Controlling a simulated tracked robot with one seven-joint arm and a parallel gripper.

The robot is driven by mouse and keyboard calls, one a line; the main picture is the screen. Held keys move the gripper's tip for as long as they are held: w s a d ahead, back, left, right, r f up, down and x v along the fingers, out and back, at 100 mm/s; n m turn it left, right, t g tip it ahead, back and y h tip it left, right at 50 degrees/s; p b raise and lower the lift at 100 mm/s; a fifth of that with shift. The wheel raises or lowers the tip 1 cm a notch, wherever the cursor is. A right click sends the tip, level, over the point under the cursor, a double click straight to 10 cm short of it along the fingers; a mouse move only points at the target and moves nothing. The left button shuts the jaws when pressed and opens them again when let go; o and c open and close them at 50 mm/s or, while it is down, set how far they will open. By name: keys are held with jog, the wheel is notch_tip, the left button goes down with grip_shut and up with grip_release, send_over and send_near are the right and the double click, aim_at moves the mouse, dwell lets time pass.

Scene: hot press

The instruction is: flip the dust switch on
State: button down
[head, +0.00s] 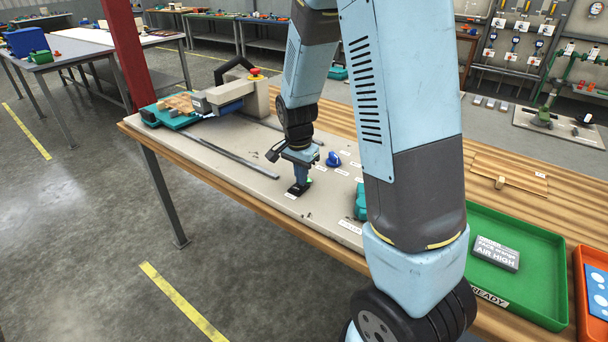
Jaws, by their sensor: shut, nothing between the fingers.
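A small black switch base (297,189) with a white label in front sits on the pale panel (235,165) of the bench. The label is too small to read, so I cannot tell for sure that this is the dust switch. My gripper (299,179) points down right over this base, shut and empty. Its tip covers the upper part of the base and hides any lever and which way it sits. I cannot tell whether the tip touches it. A bit of green shows just right of the tip.
A blue knob (333,158) stands right behind my gripper. A teal part (361,202) is partly hidden by my arm. A press (225,97) with a red button is at the panel's far left. A metal rail (238,158) lies left. A green tray (514,250) stands right.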

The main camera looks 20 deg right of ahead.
aim_at(295, 189)
jog(key=shift+s+f, duration=0.1)
jog(key=shift+s, duration=0.1)
jog(key=shift+s+a+r, duration=0.2)
jog(key=shift+s+a, duration=0.2)
jog(key=shift+a, duration=0.2)
jog(key=shift+w+r, duration=0.1)
jog(key=shift+r, duration=0.05)
jog(key=shift+r, duration=0.25)
notch_tip(295, 189, up, 13)
jog(key=s+a, duration=0.1)
jog(key=shift+a, duration=0.2)
